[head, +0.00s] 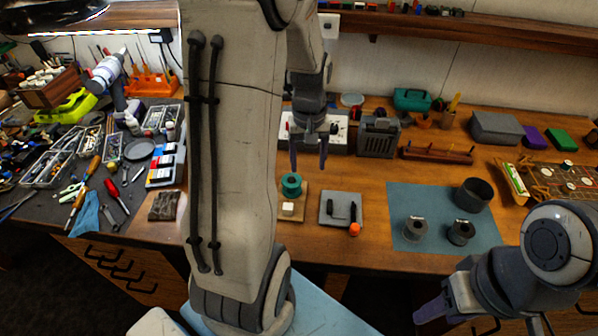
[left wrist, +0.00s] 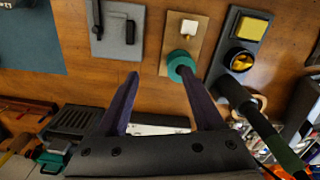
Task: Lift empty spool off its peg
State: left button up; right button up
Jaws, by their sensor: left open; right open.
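A teal spool (head: 291,184) stands on a small wooden board (head: 298,196), beside a white block (head: 288,209). In the left wrist view the teal spool (left wrist: 180,62) shows on the board (left wrist: 180,30), close to the tip of one finger. The peg inside the spool is hidden. My left gripper (head: 309,164) is open and empty, pointing down above the bench, just behind and right of the spool in the head view. It also shows open in the left wrist view (left wrist: 160,75). My right gripper (head: 487,320) is open and empty at the lower right.
A blue mat (head: 440,200) holds grey spools (head: 415,228) and a dark bowl (head: 473,194). A pegged wooden rack (head: 436,154) stands behind. In the left wrist view a dark-and-yellow device lies right of the board.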

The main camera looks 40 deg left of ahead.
pick_arm(q)
jog(key=n, duration=0.2)
send_over(292, 176)
jog(key=shift+s+d+f, duration=0.1)
jog(key=shift+d+f, duration=0.1)
jog(key=shift+f, duration=0.05)
jog(key=f, duration=0.4)
jog(key=shift+a+f+p, duration=0.2)
jog(key=shift+f+p, duration=0.1)
jog(key=shift+p, duration=0.05)
jog(key=shift+f+p, duration=0.7)
jog(key=shift+f, duration=2.25)
jog(key=shift+c, duration=0.3)
jog(key=c, duration=0.9)
notch_tip(292, 176, up, 10)
jog(key=shift+r+b, duration=0.1)
jog(key=shift+b, duration=0.5)
